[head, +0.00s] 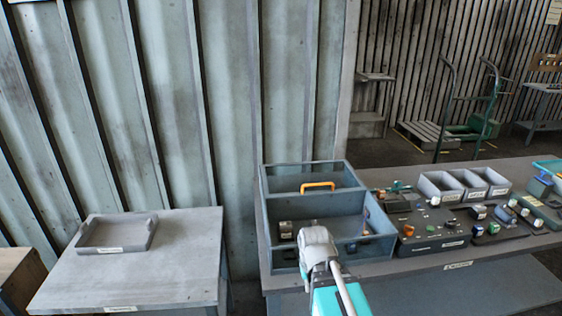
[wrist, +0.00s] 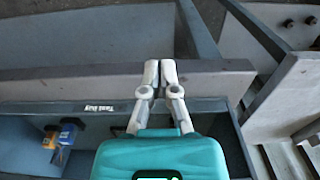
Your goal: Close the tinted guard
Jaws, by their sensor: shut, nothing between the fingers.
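A grey open-topped housing (head: 378,248) stands on the workbench in the head view. At its back is a framed, darkish panel (head: 285,181) with an orange handle (head: 317,185). This seems to be the tinted guard, raised; its exact tilt is hard to tell. No orange handle shows there. In the head view my wrist (head: 318,245) covers the housing's front and hides my fingertips.
Right of the housing, the workbench holds a dark control panel (head: 430,243) with several knobs, and grey bins (head: 440,187). A side table (head: 185,250) at left carries a shallow tray (head: 90,248). A gap separates the two tables. A ribbed wall stands close behind.

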